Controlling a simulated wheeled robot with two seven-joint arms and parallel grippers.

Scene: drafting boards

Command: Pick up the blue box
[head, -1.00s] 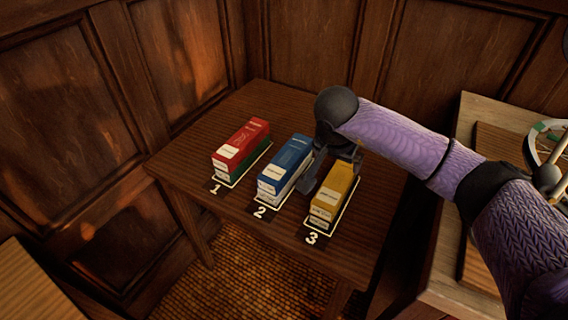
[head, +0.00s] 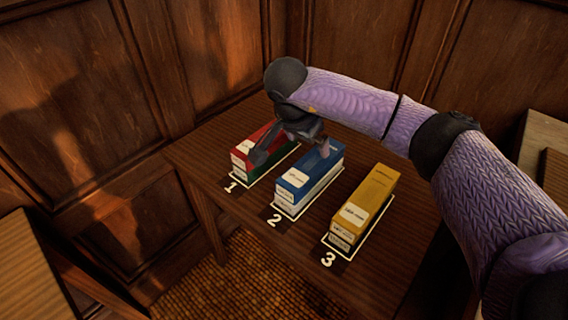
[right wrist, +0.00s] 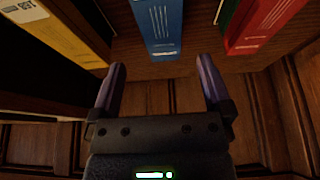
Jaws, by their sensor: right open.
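My right gripper (head: 291,150) is open and empty. In the head view it is over the far end of the blue box, with one finger in front of the red box. In the right wrist view (right wrist: 160,75) a gap shows between the fingers and the blue box. My left gripper is not in view.
A yellow box (head: 370,200) is at space 3, to the right. The dark wooden table (head: 205,150) stands against panelled walls. Its front edge is clear.

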